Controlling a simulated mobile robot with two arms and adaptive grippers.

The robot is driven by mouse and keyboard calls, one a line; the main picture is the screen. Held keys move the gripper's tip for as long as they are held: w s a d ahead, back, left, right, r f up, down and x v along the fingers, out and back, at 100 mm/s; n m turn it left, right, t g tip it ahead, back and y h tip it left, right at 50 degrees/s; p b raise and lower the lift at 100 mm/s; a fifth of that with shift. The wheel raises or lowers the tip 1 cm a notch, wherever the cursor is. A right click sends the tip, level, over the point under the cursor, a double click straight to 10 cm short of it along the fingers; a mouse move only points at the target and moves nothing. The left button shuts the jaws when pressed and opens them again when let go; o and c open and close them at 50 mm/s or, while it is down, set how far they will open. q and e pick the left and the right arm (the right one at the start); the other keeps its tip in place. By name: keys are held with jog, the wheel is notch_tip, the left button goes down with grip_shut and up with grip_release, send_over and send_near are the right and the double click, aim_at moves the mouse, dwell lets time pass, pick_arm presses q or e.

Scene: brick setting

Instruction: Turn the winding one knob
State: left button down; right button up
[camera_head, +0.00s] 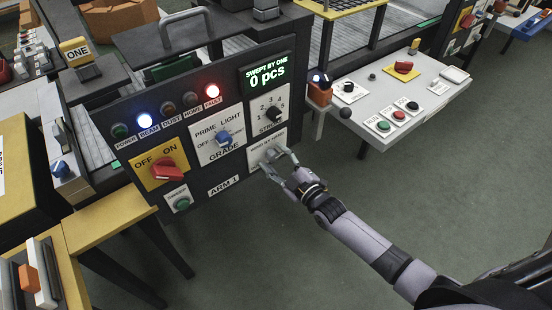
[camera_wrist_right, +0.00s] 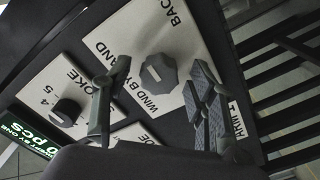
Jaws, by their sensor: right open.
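The winding knob (camera_wrist_right: 160,73) is a grey, many-sided knob on a white plate lettered WIND BY HAND, seen in the right wrist view. In the head view its plate (camera_head: 254,161) sits at the lower right of the dark ARM 1 panel, and my gripper partly covers it. My right gripper (camera_head: 278,160) is open in front of this plate. In the wrist view its two fingers (camera_wrist_right: 153,82) stand apart, one on each side of the knob, with a gap to it on both sides. How deep the tips reach is unclear. My left gripper is not in view.
The dark panel (camera_head: 228,184) also bears a black STROKE knob (camera_head: 273,115), a blue GRADE knob (camera_head: 224,139), a red OFF/ON switch (camera_head: 167,169) and a green button (camera_head: 183,204). A white side table (camera_head: 440,100) stands to the right. The floor (camera_head: 350,260) below is clear.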

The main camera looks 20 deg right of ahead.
jog(key=c, duration=1.1)
jog(key=shift+c, duration=0.2)
jog(key=shift+m, duration=0.4)
jog(key=m, duration=0.3)
jog(key=shift+m, duration=0.4)
jog(key=m, duration=1)
jog(key=shift+f+b, duration=0.1)
jog(key=shift+b, duration=0.2)
jog(key=m+b, duration=0.1)
jog(key=m, duration=0.4)
